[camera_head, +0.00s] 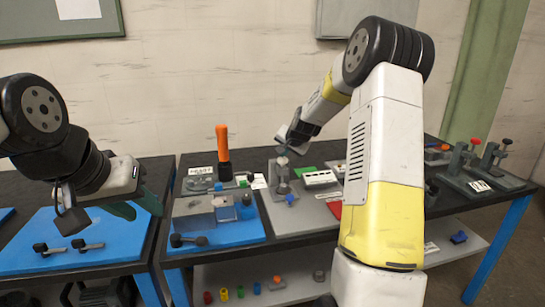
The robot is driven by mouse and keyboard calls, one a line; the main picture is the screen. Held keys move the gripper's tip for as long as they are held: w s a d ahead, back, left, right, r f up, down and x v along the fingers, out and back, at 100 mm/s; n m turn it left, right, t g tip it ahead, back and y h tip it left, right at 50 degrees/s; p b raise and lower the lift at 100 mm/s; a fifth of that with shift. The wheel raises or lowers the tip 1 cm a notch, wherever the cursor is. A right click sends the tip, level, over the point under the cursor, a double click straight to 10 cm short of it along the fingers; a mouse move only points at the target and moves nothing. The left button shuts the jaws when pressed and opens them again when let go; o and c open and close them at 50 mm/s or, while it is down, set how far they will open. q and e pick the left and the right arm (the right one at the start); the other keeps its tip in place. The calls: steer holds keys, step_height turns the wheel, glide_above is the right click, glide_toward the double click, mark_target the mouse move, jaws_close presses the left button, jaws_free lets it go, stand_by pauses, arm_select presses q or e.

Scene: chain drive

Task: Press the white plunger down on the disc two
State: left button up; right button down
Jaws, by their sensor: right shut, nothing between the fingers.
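A small grey upright fixture (283,187) stands on a light grey plate (300,212) on the middle bench. A pale rounded top (282,161) shows on it; I cannot tell surely whether this is the white plunger. Disc two cannot be made out. My right gripper (282,147) is shut and empty, pointing down just above the pale top. Whether it touches the top is too small to tell.
An orange-handled tool (223,152) stands upright left of the fixture. A blue board (216,233) with metal blocks lies in front of it. A green block (306,171) and a white labelled block (320,178) are close on the right.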

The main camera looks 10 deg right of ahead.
mark_target(285, 160)
steer(key=shift+s+f, duration=0.3)
steer(key=shift+f, duration=0.55)
steer(key=shift+s+d+f, duration=0.1)
steer(key=shift+d+f, duration=0.05)
steer(key=shift+f, duration=0.75)
stand_by(0.8)
steer(key=shift+r, duration=0.7)
steer(key=shift+s+r, duration=0.2)
steer(key=shift+r, duration=0.3)
steer(key=shift+w+a+r, duration=0.1)
steer(key=shift+a+r, duration=0.05)
steer(key=shift+r, duration=1.3)
steer(key=shift+w+a+r, duration=0.1)
steer(key=shift+r, duration=1.35)
